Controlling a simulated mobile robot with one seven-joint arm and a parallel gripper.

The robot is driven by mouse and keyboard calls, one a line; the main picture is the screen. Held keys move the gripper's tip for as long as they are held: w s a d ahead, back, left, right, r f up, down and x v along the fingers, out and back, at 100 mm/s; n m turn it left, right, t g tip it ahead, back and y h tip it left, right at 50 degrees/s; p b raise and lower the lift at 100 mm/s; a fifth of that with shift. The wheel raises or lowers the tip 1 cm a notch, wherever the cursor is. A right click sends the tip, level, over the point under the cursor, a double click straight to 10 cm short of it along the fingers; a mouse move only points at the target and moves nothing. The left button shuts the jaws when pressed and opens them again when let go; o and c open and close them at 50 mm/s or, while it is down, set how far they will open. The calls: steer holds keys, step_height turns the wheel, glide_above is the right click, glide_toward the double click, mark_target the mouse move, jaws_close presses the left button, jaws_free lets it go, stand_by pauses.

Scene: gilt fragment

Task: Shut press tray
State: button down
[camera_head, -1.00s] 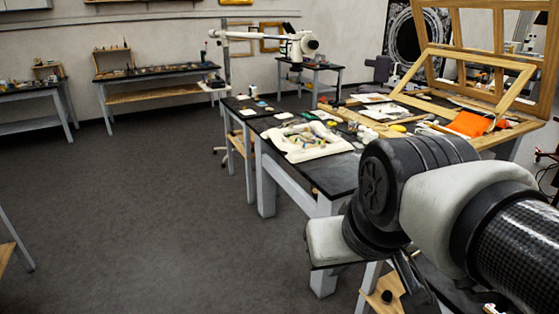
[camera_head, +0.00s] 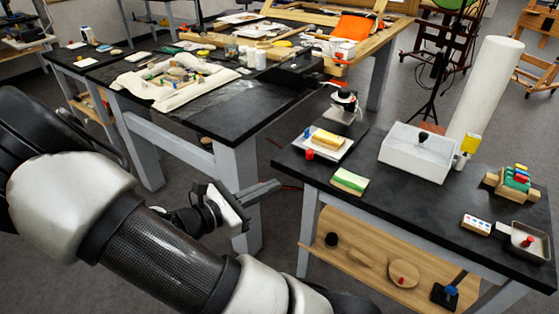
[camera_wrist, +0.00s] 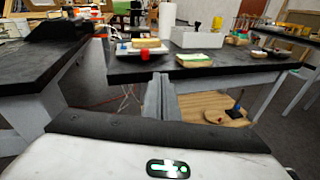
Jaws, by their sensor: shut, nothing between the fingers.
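My gripper (camera_head: 268,187) is shut and empty, held in the air in front of the gap between two black-topped tables. Its closed fingers also show in the wrist view (camera_wrist: 160,97), pointing at the smaller table's front edge. I cannot tell for sure which thing is the press tray. A dark, flat block (camera_head: 292,90) lies at the right end of the larger table; it also shows at the left of the wrist view (camera_wrist: 62,28). A shallow grey tray (camera_head: 530,242) with a red item sits at the smaller table's right corner.
The smaller table (camera_head: 400,215) holds a white box (camera_head: 418,152), a white roll (camera_head: 487,88), a yellow block on a white plate, a green-topped block (camera_head: 350,181) and a coloured rack (camera_head: 512,182). The larger table (camera_head: 235,112) is cluttered. A wooden shelf (camera_head: 365,250) runs below.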

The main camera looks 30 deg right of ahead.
steer(key=w+f+n+t+h, duration=0.1)
steer(key=w+n+t, duration=0.1)
steer(key=b, duration=0.4)
glide_toward(318, 145)
steer(key=shift+s+d, duration=0.1)
steer(key=shift+s, duration=0.45)
steer(key=shift+d, duration=0.1)
steer(key=x, duration=0.3)
steer(key=w+p+x, duration=0.1)
steer(key=x, duration=0.3)
steer(key=shift+w, duration=0.2)
